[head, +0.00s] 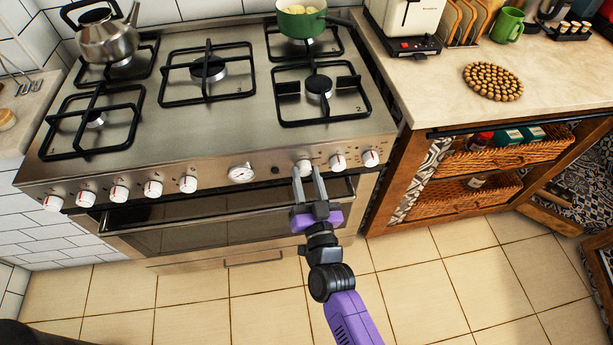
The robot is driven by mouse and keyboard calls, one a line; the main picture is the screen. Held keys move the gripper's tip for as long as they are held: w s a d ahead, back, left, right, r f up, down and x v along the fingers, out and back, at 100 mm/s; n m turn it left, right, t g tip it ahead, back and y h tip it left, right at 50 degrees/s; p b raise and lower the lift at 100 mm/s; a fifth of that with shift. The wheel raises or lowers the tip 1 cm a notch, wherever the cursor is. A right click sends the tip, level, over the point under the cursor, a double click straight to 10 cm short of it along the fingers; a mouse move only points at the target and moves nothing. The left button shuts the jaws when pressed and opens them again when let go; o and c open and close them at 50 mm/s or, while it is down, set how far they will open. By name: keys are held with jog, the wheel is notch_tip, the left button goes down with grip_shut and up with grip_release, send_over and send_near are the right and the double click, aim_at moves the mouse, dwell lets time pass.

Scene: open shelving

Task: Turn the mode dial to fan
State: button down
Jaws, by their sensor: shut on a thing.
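A row of white knobs with red marks runs along the front panel of the steel stove (130,165). My gripper (308,174) is at the front panel, its two grey fingers shut on one white knob (303,166) right of the round gauge (241,173). The fingers partly cover this knob. Two more knobs, the nearer one (337,161) and the far right one (371,158), stand to its right. Several knobs, such as this one (188,184), stand to the left. The labels are too small to read, so I cannot tell which knob is the mode dial.
The oven door handle (200,198) runs just below the knobs, close to my gripper. A green pot (302,24) and a steel kettle (106,38) stand on the back burners. A wooden cabinet with wicker baskets (500,160) stands at right. The tiled floor (430,290) is clear.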

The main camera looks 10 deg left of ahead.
jog(key=m, duration=0.5)
jog(key=shift+h, duration=0.3)
jog(key=m+h, duration=0.1)
jog(key=m, duration=0.4)
jog(key=shift+m+t, duration=0.3)
jog(key=shift+m, duration=0.3)
jog(key=shift+f, duration=0.1)
jog(key=c, duration=1)
grip_release()
jog(key=shift+o, duration=0.2)
jog(key=r+v, duration=0.1)
jog(key=v, duration=0.6)
jog(key=shift+s+f, duration=0.4)
jog(key=shift+f, duration=0.05)
